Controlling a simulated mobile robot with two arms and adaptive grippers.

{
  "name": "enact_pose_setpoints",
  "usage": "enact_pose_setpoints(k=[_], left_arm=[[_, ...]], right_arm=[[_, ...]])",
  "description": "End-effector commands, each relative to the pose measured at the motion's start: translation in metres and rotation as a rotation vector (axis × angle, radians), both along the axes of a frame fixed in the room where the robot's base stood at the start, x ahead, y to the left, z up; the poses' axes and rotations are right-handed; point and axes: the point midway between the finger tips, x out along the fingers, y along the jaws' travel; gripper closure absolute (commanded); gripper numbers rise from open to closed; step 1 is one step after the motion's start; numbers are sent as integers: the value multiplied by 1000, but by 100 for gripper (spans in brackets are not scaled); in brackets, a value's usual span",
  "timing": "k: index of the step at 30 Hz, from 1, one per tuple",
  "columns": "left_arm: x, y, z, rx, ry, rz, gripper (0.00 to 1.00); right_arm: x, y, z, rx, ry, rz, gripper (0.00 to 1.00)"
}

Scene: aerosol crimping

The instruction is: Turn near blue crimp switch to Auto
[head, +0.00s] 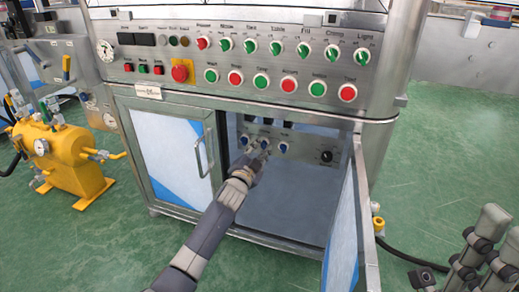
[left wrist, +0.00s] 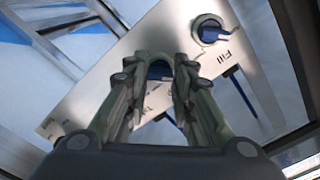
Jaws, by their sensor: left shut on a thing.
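My left gripper is shut on the blue switch between these two. In the left wrist view its fingers (left wrist: 160,65) close around this blue switch (left wrist: 159,70), mostly hidden by them. A neighbouring blue switch (left wrist: 210,31) is labelled "Fill". The gripped switch's label and pointer direction cannot be read. My right gripper (head: 488,250) is at the lower right, away from the panel.
The right cabinet door (head: 345,225) stands open beside my left arm; the left door (head: 172,155) is closed. A black knob (head: 326,156) is on the panel's right. Above is a control panel with green and red knobs. A yellow tank (head: 62,160) stands left.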

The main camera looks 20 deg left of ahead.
Motion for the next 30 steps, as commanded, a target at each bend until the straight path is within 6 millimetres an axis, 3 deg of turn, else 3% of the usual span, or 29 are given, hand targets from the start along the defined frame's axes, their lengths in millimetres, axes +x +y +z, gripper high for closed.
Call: enact_pose_setpoints(k=[8,9,12,23,30], left_arm=[[0,0,-2,-3,4,0,100],[0,0,-2,-3,4,0,75],[0,0,-2,-3,4,1,57],[-1,0,-1,-1,1,0,57],[-21,1,-1,0,1,-1,57]], right_arm=[[0,0,0,0,0,0,70],[0,0,0,0,0,0,70],[0,0,0,0,0,0,70],[1,0,-1,1,1,-1,70],[0,0,-1,1,0,-1,70]])
